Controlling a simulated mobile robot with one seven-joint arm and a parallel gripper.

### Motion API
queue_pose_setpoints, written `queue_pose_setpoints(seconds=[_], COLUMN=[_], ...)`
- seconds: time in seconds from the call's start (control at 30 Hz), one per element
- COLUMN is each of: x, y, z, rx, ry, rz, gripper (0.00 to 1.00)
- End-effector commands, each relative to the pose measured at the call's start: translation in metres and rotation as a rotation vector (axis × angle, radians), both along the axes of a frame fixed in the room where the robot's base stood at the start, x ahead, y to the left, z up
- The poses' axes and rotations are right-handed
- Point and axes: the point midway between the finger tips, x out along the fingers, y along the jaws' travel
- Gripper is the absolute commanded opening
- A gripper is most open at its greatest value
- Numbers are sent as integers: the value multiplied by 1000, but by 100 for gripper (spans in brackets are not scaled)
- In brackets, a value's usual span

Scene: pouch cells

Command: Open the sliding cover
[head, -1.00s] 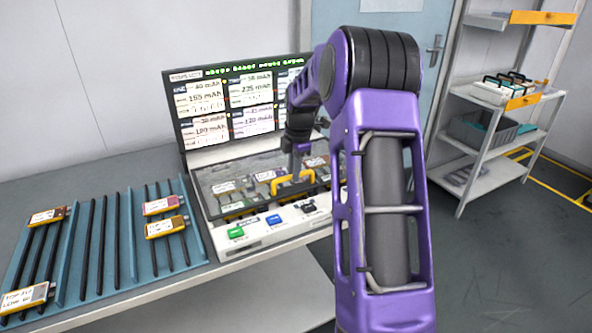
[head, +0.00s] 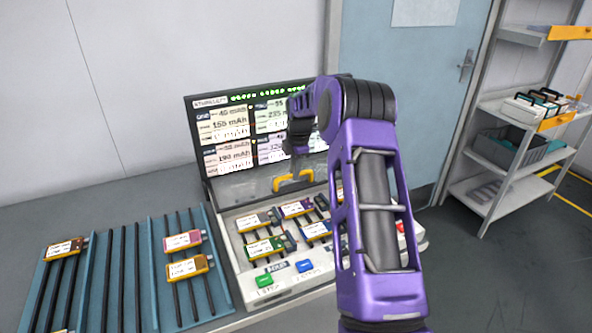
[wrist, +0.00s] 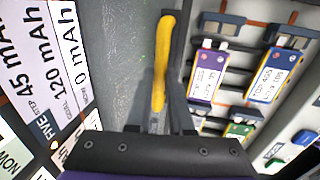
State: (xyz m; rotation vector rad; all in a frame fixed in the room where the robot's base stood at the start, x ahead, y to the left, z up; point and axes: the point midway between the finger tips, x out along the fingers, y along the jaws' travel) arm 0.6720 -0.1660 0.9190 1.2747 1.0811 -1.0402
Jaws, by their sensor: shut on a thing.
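The sliding cover (head: 240,188) is a grey see-through panel on the tester, lying at the back of the bay just below the screen. Its yellow handle (head: 281,184) is on its front edge. My gripper (head: 297,170) is shut on the handle; the wrist view shows the handle (wrist: 164,50) between the two fingers. In front of the cover, the bay (head: 240,228) lies uncovered with several pouch cells in it, such as a purple-marked cell (head: 295,208) and a green-marked cell (head: 263,248). My arm hides the right part of the bay.
The tester's screen (head: 232,155) stands upright close behind the cover. A green button (head: 264,280) and a blue button (head: 305,266) are on the front panel. A blue rack (head: 98,285) with several cells lies at left. A shelf unit (head: 505,165) stands at right.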

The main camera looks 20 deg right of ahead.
Motion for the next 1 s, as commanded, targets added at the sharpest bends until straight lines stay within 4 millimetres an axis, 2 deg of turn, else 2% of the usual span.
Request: queue_pose_setpoints(seconds=[0.27, 0.3, 0.47, 0.8, 0.93, 1.0], x=[1, 1, 0, 0, -2, -5], y=[0, 0, 0, 0, 0, -1], z=[1, 1, 1, 3, 17, 31], rx=[-1, -1, -1, 0, -1, -1], ry=[-2, -2, -1, -1, -4, -4], rz=[1, 1, 0, 0, 0, 0], gripper=[0, 21, 50, 50, 50, 50])
